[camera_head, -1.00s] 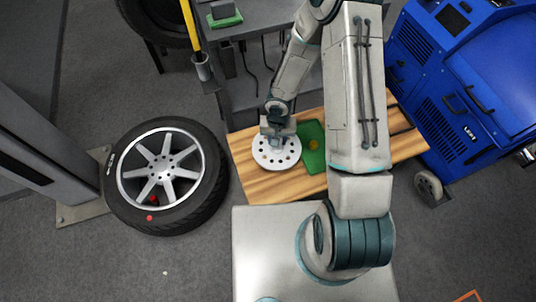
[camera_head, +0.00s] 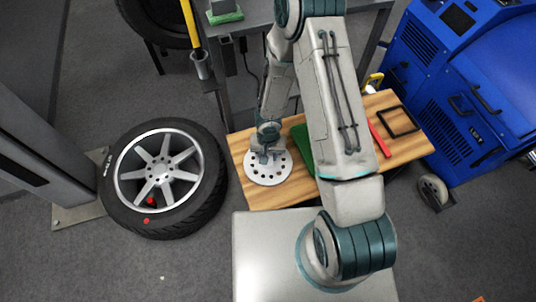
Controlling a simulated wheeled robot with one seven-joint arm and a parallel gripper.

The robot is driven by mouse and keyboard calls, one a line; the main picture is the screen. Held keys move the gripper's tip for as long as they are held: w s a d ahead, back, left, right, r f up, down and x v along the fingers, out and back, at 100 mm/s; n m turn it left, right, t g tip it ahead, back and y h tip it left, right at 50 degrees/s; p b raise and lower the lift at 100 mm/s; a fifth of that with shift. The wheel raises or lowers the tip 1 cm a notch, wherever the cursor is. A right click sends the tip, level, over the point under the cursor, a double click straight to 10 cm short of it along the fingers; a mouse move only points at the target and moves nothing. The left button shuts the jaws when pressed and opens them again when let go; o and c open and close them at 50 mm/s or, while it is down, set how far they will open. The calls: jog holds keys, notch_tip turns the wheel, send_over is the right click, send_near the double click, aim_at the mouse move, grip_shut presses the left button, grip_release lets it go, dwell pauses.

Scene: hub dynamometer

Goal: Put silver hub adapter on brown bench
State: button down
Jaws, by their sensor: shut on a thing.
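The silver hub adapter (camera_head: 268,178) is a round, flat disc with a ring of dark holes. It is at the left part of the brown bench (camera_head: 242,148), a striped wooden top. My gripper (camera_head: 268,158) is over the disc's upper middle and is shut on it. I cannot tell whether the disc touches the wood or is just above it. The fingertips are partly hidden by the wrist from this angle.
A green mat (camera_head: 302,148) lies right of the disc, partly behind my arm. A red item (camera_head: 380,141) and a black square frame (camera_head: 399,121) lie on the right part. A tyre with wheel (camera_head: 165,178) is left. A blue machine (camera_head: 450,90) is right.

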jog(key=c, duration=1)
grip_release()
jog(key=shift+r, duration=0.1)
notch_tip(320, 180, up, 12)
jog(key=p, duration=0.4)
jog(key=shift+p, duration=0.3)
jog(key=d+r+t+h, duration=0.1)
jog(key=d+r, duration=0.4)
jog(key=r, duration=0.4)
jog(key=d+r+h, duration=0.1)
jog(key=d+r, duration=0.5)
jog(key=r, duration=0.3)
jog(key=s+r, duration=0.4)
jog(key=s+r+y, duration=0.1)
jog(key=s+r, duration=0.3)
jog(key=s+r+n+t+y, duration=0.1)
jog(key=s+r, duration=0.3)
jog(key=shift+d+r, duration=0.3)
jog(key=shift+d, duration=0.05)
